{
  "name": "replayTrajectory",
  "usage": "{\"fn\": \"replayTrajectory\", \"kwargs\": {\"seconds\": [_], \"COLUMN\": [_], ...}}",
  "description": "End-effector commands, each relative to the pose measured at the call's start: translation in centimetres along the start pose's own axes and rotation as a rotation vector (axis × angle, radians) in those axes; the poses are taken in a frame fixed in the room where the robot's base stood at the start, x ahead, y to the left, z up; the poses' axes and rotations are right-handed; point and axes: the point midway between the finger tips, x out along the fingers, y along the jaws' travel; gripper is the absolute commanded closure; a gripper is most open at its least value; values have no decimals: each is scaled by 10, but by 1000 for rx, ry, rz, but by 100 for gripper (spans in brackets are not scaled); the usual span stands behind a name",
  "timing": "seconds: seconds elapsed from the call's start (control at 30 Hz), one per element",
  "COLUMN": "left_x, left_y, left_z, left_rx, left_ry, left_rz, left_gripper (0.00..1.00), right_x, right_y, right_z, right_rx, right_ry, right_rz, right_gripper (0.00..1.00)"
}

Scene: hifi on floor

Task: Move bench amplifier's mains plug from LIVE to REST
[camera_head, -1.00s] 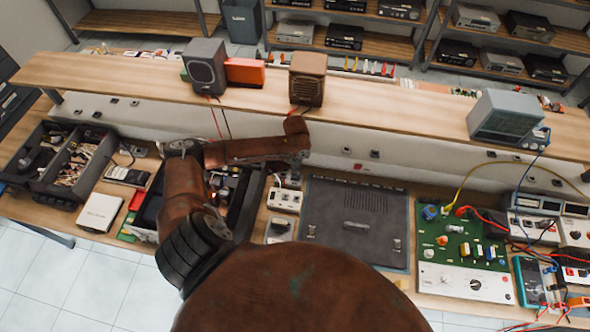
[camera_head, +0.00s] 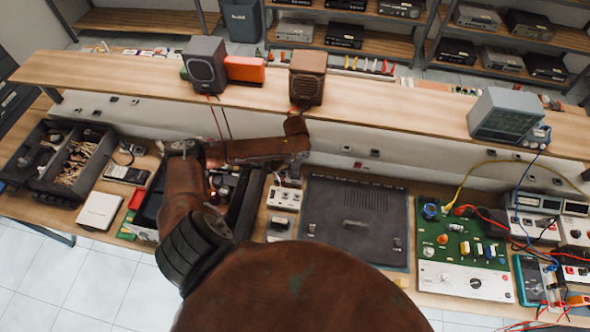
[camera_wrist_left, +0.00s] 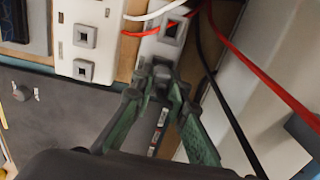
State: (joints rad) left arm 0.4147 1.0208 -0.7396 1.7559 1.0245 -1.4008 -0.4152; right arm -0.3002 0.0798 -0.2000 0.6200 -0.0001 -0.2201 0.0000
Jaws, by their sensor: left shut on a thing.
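In the head view my left arm reaches over the bench, and its gripper (camera_head: 288,180) is small and partly hidden, beside a white socket unit (camera_head: 284,198). In the left wrist view the green fingers of the left gripper (camera_wrist_left: 160,78) converge and are shut on a small dark grey thing with a reddish part, probably the mains plug (camera_wrist_left: 162,73). It is largely covered by the fingers. It is over or at a narrow strip with a grey socket (camera_wrist_left: 173,27) and small labels. I cannot tell whether it is seated, nor read LIVE or REST. My right gripper is not in view.
A white two-socket unit (camera_wrist_left: 86,38) lies beside the strip. Red cables (camera_wrist_left: 262,62) and a black cable (camera_wrist_left: 222,90) run close to the right finger. A large dark panel (camera_head: 352,225) and a green circuit board (camera_head: 460,238) stand right. The shelf (camera_head: 400,112) runs behind.

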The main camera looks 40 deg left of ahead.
Motion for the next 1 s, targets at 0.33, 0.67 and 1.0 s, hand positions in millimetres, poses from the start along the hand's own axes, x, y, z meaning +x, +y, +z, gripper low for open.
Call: {"fn": "replayTrajectory", "kwargs": {"seconds": [0.33,0.67,1.0], "left_x": [4,4,4], "left_y": [0,0,0], "left_z": [0,0,0], "left_rx": [0,0,0], "left_ry": [0,0,0], "left_rz": [0,0,0], "left_gripper": [100,100,68], "right_x": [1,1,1], "right_y": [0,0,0], "right_z": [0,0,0], "right_rx": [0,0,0], "right_ry": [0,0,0], "right_rz": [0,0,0], "right_gripper": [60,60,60]}}
